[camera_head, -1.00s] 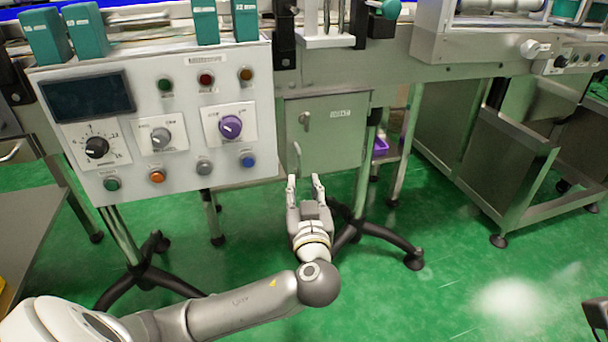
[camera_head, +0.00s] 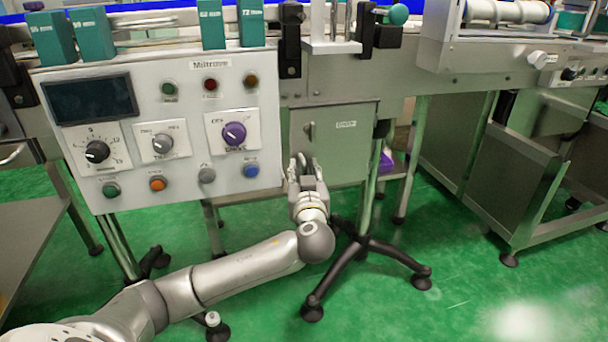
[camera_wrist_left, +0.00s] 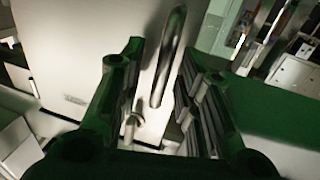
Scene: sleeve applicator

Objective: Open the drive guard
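The drive guard (camera_head: 345,142) is a grey-green panel door with a small label, below the machine bed to the right of the control box. It looks closed. A small latch (camera_head: 308,130) sits at its upper left, and a similar small fitting (camera_wrist_left: 133,122) shows in the left wrist view. My left gripper (camera_head: 303,166) is at the guard's lower left edge. In the left wrist view its fingers are apart, with a curved metal bar handle (camera_wrist_left: 170,50) between them. I cannot tell whether either finger touches the bar. In the head view the gripper hides the handle. My right gripper is not in view.
The white control box (camera_head: 185,200) with knobs and buttons hangs just left of the gripper. A steel frame (camera_head: 525,190) stands at the right. The green floor in front is mostly clear.

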